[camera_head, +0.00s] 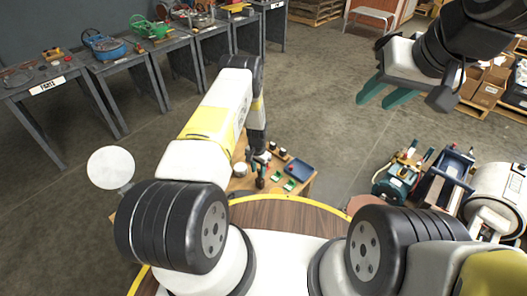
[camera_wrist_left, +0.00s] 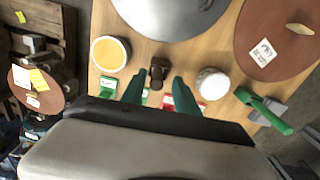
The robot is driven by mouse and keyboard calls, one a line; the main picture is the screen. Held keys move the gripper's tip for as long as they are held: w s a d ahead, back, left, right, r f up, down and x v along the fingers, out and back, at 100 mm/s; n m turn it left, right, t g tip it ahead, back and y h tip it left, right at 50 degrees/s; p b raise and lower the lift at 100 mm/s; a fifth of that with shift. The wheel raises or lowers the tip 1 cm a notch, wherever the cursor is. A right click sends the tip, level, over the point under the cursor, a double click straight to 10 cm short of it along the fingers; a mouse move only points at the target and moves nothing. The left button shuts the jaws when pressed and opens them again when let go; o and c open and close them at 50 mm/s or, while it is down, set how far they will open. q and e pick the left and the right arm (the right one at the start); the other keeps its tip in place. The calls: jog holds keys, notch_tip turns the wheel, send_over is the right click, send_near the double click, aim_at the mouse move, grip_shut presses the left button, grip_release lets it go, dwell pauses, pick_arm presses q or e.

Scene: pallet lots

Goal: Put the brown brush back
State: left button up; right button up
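A small dark brown object (camera_wrist_left: 158,72), which looks like the brown brush, is on the wooden table in the left wrist view. My left gripper (camera_wrist_left: 157,84) has its two teal fingers apart, one on each side of the object's near end, with gaps visible. How high the fingers are above the table is hard to tell. In the head view my left gripper (camera_head: 260,174) reaches down over the small wooden table (camera_head: 240,184), and I cannot pick out the brush there. My right gripper (camera_head: 385,97) is raised at the upper right, fingers apart and empty.
Around the brown object are a yellow-filled jar (camera_wrist_left: 110,53), a white-topped jar (camera_wrist_left: 212,83), a green-handled scraper (camera_wrist_left: 268,112), a grey bowl (camera_wrist_left: 165,12) and a brown disc (camera_wrist_left: 278,50). A blue tray (camera_head: 299,169) is on the small table. Workbenches (camera_head: 100,67) stand at the back left.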

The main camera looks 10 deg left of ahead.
pick_arm(q)
notch_tip(320, 180, up, 10)
jog(key=shift+r, duration=0.1)
jog(key=s+r+n+t+h, duration=0.1)
jog(key=s+r+n+t, duration=0.15)
jog(key=r, duration=1.55)
jog(key=s+r+n+t, duration=0.1)
jog(key=s+r, duration=0.2)
jog(key=r, duration=1.6)
jog(key=s+r+t, duration=0.1)
jog(key=s+r, duration=0.3)
jog(key=s, duration=0.4)
jog(key=s+r+n, duration=0.1)
jog(key=s+r, duration=0.4)
jog(key=s, duration=0.4)
jog(key=s+r+t+h, duration=0.1)
jog(key=s+r, duration=0.4)
jog(key=s, duration=0.3)
jog(key=shift+s+a+r+n+t, duration=0.2)
jog(key=shift+a+n+t, duration=0.05)
jog(key=shift+n+t, duration=0.1)
